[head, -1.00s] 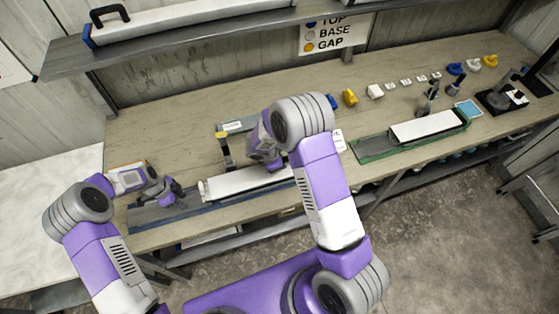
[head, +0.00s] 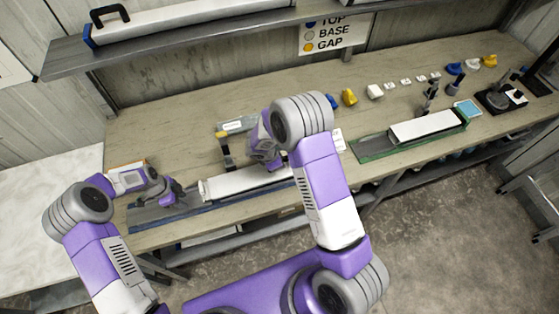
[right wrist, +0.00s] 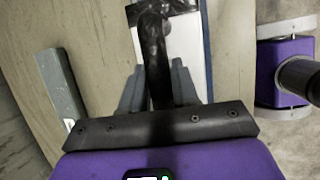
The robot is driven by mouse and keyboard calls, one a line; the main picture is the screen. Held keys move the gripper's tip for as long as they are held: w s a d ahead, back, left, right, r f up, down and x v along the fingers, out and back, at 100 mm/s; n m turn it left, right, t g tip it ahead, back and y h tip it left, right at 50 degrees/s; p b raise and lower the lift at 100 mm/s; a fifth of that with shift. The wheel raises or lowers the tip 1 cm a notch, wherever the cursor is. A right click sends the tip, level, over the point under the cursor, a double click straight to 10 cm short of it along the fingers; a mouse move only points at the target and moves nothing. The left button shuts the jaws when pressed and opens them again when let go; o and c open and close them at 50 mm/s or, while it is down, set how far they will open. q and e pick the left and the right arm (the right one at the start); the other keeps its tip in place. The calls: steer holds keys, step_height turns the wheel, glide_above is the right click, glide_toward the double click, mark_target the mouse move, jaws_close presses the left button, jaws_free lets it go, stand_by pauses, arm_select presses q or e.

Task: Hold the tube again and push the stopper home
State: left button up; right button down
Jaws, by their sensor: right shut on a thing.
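The white tube (head: 235,183) lies in a long blue-edged cradle (head: 150,217) at the front of the bench. It also shows in the right wrist view (right wrist: 188,38). My left gripper (head: 174,197) is low over the cradle, just left of the tube's left end. Its fingers are too small and dark to tell open from shut, and I cannot make out a stopper there. My right gripper (right wrist: 157,90) is over the tube, its fingers on both sides of a black handle (right wrist: 156,55). In the head view my right arm hides its fingertips and part of the tube.
A green tray (head: 375,147) with another white tube (head: 425,127) lies right. Several coloured caps line the back, including a yellow one (head: 349,97). Bench space at back left is clear.

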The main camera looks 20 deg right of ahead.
arm_select(q)
steer(key=shift+s+d+f, duration=0.35)
steer(key=shift+s+d, duration=0.1)
steer(key=shift+d, duration=0.1)
steer(key=shift+w+a+f, duration=0.1)
steer(key=shift+w+a, duration=0.05)
steer(key=shift+a, duration=1.35)
steer(key=shift+a+r, duration=0.2)
steer(key=shift+r, duration=0.15)
steer(key=d+v, duration=0.2)
steer(key=v, duration=0.6)
steer(key=shift+w+r, duration=0.3)
steer(key=shift+r, duration=0.15)
steer(key=shift+x, duration=3.35)
steer(key=shift+w+d, duration=0.1)
steer(key=shift+d, duration=0.05)
